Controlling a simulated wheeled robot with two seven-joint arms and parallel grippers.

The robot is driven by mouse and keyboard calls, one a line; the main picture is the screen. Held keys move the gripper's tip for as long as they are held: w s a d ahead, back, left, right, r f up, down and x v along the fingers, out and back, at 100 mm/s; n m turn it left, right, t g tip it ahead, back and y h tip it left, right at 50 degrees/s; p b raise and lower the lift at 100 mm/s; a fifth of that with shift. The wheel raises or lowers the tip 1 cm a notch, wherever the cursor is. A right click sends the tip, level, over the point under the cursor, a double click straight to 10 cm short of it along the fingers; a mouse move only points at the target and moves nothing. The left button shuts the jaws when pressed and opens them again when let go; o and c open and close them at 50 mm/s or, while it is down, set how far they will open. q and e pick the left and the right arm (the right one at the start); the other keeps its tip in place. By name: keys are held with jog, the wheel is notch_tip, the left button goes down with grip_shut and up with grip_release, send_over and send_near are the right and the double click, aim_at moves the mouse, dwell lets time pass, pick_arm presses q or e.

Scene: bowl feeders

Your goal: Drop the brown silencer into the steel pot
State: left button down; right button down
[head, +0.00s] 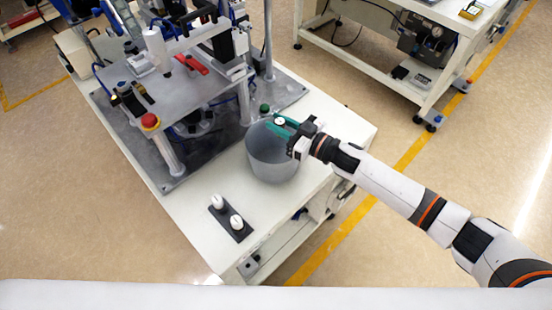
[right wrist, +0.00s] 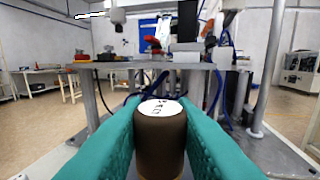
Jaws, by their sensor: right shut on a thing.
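The brown silencer (right wrist: 160,145) is a dark brown cylinder with a white, lettered top. It stands upright between the teal fingers of my right gripper (right wrist: 160,152), which is shut on it. In the head view my right gripper (head: 282,125) is over the far part of the steel pot's opening, and the silencer's white top (head: 280,121) shows between the fingers. The steel pot (head: 271,165) is a grey, open vessel on the white bench; the gripper hides part of its rim and inside. The pot is not seen in the right wrist view. My left gripper is not in view.
A machine on a grey plate, with posts, a raised metal table (head: 185,92) and a red button (head: 150,121), stands left of the pot. A black plate with two white knobs (head: 232,218) lies nearer on the bench (head: 175,215). Another bench (head: 375,50) is behind.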

jog(key=shift+s+d, duration=0.1)
jog(key=shift+d, duration=0.05)
jog(key=c, duration=1.1)
grip_release()
jog(key=b+v, duration=0.3)
jog(key=v, duration=0.9)
